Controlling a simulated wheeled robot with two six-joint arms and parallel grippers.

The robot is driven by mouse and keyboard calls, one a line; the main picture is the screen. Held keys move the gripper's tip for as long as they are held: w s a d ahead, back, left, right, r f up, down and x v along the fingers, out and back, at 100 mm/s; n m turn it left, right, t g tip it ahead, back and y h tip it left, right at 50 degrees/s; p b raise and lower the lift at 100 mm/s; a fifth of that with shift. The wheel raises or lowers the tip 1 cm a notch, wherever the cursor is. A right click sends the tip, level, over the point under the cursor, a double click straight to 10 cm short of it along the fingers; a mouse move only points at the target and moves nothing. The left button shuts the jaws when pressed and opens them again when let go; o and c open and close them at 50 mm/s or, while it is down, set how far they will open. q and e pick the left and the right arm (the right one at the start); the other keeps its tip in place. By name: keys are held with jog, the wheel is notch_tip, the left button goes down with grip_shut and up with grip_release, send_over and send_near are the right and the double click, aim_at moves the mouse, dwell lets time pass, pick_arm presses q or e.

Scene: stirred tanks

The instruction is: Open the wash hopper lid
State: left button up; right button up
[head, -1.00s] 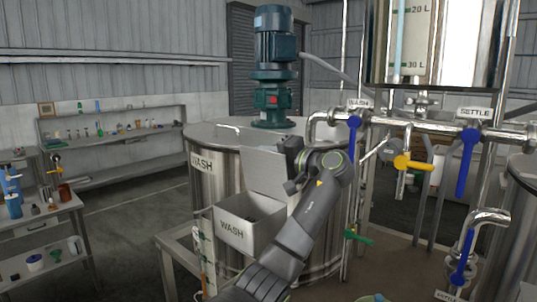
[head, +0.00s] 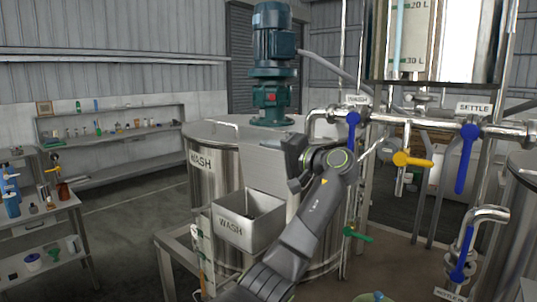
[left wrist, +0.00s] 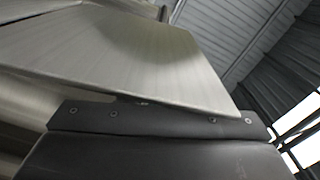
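The wash hopper (head: 231,228) is an open-topped grey metal box labelled WASH on the front of the WASH tank. Its lid (head: 262,168), a flat grey plate, stands raised at the back of the hopper, and the hopper's inside shows. My left gripper (head: 290,165) is at the lid's right edge; contact is unclear. In the left wrist view the lid (left wrist: 130,50) fills much of the picture, close beyond the dark gripper body. The fingers are hidden, so their opening cannot be told. My right gripper is not in view.
The WASH tank (head: 200,160) with its green motor (head: 272,40) stands behind. Pipes with a blue-handled valve (head: 353,130) and a yellow-handled valve (head: 410,160) are right of my left arm. A green valve handle (head: 357,235) is lower. A side table (head: 40,222) is at left.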

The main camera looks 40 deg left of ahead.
pick_arm(q)
jog(key=s+d+b, duration=0.1)
jog(key=d+b, duration=0.5)
jog(key=d, duration=1)
jog(key=shift+d, duration=0.2)
